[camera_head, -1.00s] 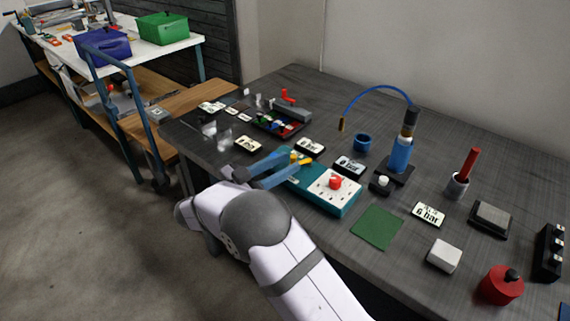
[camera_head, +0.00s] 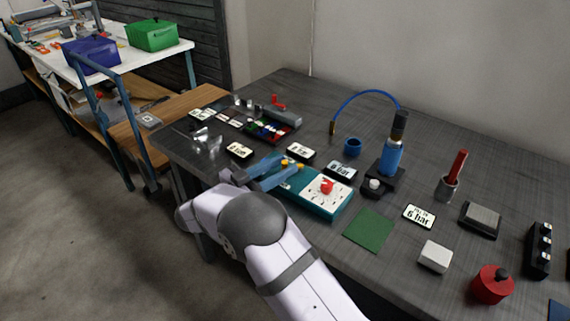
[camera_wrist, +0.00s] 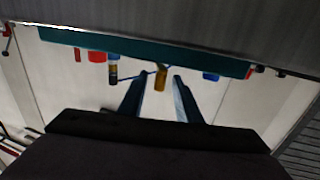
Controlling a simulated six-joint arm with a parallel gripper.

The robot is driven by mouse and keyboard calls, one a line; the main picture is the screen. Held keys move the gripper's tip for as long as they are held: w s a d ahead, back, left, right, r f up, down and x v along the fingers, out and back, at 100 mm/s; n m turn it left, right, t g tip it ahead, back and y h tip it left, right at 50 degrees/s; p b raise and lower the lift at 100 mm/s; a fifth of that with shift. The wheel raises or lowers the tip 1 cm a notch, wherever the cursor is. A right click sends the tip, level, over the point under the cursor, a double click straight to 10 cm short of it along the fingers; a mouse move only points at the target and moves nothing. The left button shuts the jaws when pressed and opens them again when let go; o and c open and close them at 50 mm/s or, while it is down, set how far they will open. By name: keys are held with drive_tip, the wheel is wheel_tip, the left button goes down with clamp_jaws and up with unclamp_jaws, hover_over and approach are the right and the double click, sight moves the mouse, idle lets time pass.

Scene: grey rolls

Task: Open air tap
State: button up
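A teal box (camera_head: 313,208) with a white top plate and a red knob (camera_head: 326,187) lies near the table's front edge. Small yellow parts (camera_head: 285,163) show at its left end, by my fingertips. I cannot tell for sure which part is the air tap. My gripper (camera_head: 281,168) has two blue fingers reaching over the left end of the box. In the wrist view, the fingers (camera_wrist: 159,80) stand apart with a yellow cylindrical piece (camera_wrist: 160,79) between their tips. Gaps show on both sides of it. The teal box (camera_wrist: 150,50) appears upside down there.
A blue bottle (camera_head: 391,157) with a blue hose stands behind the box. A "6 bar" label (camera_head: 419,215), green mat (camera_head: 369,230), white block (camera_head: 435,257) and red round part (camera_head: 491,284) lie to the right. A parts tray (camera_head: 270,131) lies to the left.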

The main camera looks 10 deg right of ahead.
drive_tip(key=shift+x, duration=0.8)
clamp_jaws()
drive_tip(key=shift+w+a+m+g+h+b, duration=0.15)
drive_tip(key=shift+w+m+g+h, duration=0.15)
drive_tip(key=shift+m+g+h, duration=0.45)
drive_tip(key=shift+w+m+g+h+b, duration=0.15)
drive_tip(key=shift+w+m+g+h, duration=0.3)
drive_tip(key=shift+g, duration=0.6)
drive_tip(key=shift+s+r+m+g, duration=0.1)
drive_tip(key=shift+s+m+g, duration=0.05)
drive_tip(key=shift+m+g, duration=0.15)
unclamp_jaws()
